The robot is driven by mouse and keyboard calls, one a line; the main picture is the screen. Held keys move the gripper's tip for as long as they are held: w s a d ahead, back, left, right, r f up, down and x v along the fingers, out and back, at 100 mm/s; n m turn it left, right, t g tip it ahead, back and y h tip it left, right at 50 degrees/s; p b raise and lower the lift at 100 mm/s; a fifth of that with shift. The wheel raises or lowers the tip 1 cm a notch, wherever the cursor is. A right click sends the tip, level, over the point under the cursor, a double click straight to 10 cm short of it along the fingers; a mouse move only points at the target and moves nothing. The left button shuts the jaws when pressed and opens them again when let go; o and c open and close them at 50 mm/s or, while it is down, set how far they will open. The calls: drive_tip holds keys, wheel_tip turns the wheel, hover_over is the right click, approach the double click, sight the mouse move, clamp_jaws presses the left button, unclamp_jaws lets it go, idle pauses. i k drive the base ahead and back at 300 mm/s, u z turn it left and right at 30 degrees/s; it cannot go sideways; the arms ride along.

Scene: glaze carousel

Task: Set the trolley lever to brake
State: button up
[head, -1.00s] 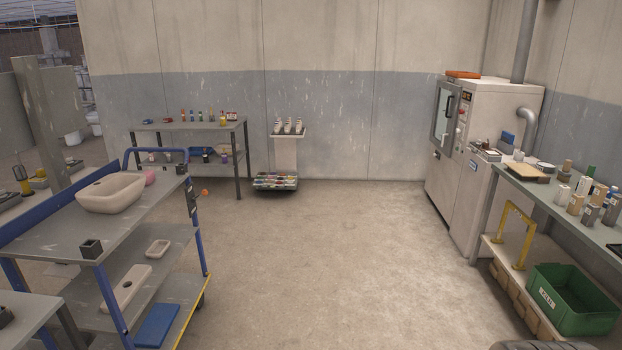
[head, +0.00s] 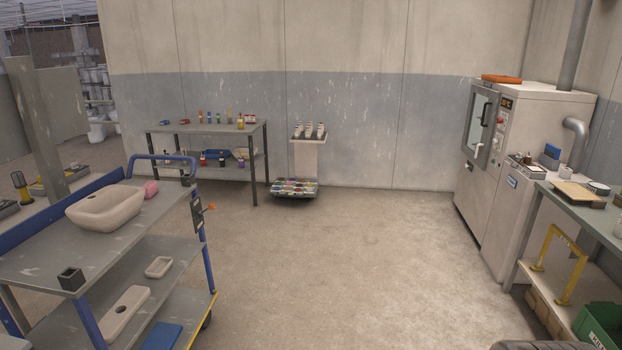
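The trolley (head: 120,235) stands at the left, with a blue frame and grey shelves. A beige basin (head: 104,208), a pink item (head: 151,188) and a dark square cup (head: 71,279) are on the trolley's top. My gripper is not in view.
The floor (head: 340,260) right of the trolley is clear. A grey workbench (head: 215,128) and a small white stand (head: 308,160) are by the back wall. A kiln-like cabinet (head: 500,190), a side bench (head: 570,210) and a green crate (head: 600,328) stand at the right.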

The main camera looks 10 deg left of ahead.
sight(211, 206)
drive_tip(key=u, duration=0.35)
drive_tip(key=i, duration=1.45)
drive_tip(key=u, duration=0.85)
drive_tip(key=i, duration=0.75)
drive_tip(key=u, duration=0.8)
drive_tip(key=i, duration=0.9)
drive_tip(key=u, duration=0.35)
